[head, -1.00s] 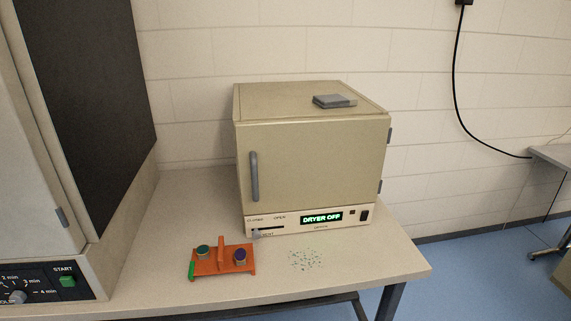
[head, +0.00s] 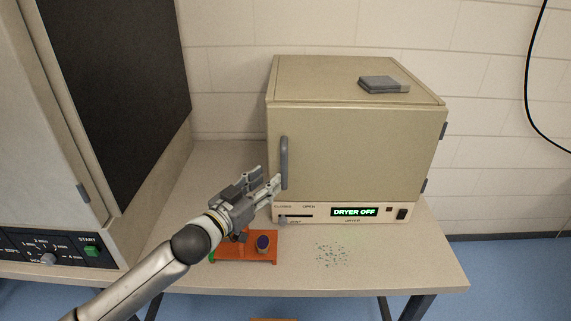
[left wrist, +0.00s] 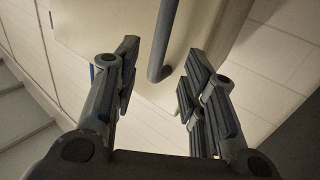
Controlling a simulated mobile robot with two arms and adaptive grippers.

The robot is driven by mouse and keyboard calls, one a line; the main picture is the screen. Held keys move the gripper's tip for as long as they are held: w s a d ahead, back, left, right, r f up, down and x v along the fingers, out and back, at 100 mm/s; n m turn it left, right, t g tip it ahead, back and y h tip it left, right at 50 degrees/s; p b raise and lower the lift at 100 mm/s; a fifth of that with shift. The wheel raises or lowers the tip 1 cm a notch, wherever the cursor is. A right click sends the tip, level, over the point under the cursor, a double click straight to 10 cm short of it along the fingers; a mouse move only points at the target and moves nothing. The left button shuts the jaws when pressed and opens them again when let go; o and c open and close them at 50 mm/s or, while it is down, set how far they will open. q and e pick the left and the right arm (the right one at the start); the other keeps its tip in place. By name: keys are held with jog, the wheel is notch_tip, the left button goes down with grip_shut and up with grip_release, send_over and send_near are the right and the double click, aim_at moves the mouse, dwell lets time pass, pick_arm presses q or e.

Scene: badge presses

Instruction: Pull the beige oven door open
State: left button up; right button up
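The beige oven (head: 350,150) stands on the table with its door shut. Its display reads DRYER OFF. A grey vertical bar handle (head: 284,160) is on the left side of the door, with the hinges at the right. My left gripper (head: 277,184) is just left of the handle's lower end. In the left wrist view the gripper (left wrist: 158,85) is open, and the lower end of the handle (left wrist: 163,45) shows between and beyond the two fingers. I cannot tell whether either finger touches it. My right gripper is not in view.
An orange rack (head: 262,250) with a dark-capped item stands below my left gripper, partly hidden by it. Small green bits (head: 331,254) lie on the table before the oven. A grey block (head: 383,84) lies on the oven top. A larger machine (head: 60,160) stands at left.

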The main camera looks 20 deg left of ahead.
aim_at(282, 168)
pick_arm(q)
jog(key=p+x, duration=0.1)
jog(key=x, duration=0.7)
jog(key=shift+w+f, duration=0.15)
jog(key=shift+w, duration=0.15)
grip_shut()
